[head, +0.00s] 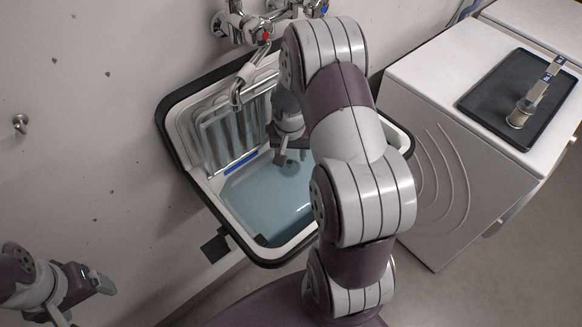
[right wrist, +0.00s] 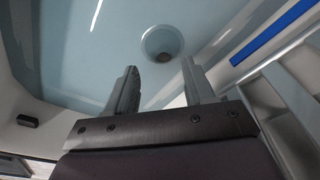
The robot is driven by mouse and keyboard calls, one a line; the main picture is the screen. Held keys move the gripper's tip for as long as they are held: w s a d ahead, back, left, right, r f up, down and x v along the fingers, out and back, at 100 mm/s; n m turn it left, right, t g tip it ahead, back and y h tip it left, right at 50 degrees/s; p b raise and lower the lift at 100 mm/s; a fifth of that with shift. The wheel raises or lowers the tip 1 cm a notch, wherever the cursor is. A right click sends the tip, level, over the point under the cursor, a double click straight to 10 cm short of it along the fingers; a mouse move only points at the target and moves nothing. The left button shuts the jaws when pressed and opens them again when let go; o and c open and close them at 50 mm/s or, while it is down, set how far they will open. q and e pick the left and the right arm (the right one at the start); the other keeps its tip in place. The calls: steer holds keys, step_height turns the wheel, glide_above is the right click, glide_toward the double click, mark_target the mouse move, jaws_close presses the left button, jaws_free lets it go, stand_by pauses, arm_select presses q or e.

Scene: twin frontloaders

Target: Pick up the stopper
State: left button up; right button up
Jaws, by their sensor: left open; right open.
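The basin (head: 270,205) holds bluish water, and my right gripper (head: 291,157) points down into it, partly hidden by my right arm. In the right wrist view the right gripper (right wrist: 160,68) is open, with nothing between its fingers. Just beyond the fingertips is a round drain recess (right wrist: 161,41) in the basin floor, with a small brownish spot (right wrist: 162,56) inside. I cannot tell whether this spot is the stopper or the open hole. My left gripper (head: 108,284) is open and empty at the lower left, far from the basin.
A wall faucet (head: 240,90) hangs over the basin's back edge. At right, a white machine (head: 420,70) carries a dark tray (head: 490,95) with a metallic handled object (head: 522,113).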

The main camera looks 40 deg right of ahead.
mark_target(289, 162)
steer(key=f, duration=0.2)
steer(key=w+f, duration=0.1)
steer(key=f, duration=0.1)
steer(key=shift+a, duration=0.1)
steer(key=shift+f, duration=0.25)
steer(key=shift+d, duration=0.25)
steer(key=shift+c, duration=0.6)
steer(key=shift+a+r, duration=0.1)
steer(key=shift+a, duration=0.05)
jaws_close()
arm_select(q)
steer(key=shift+w+a, duration=0.1)
steer(key=shift+a, duration=0.2)
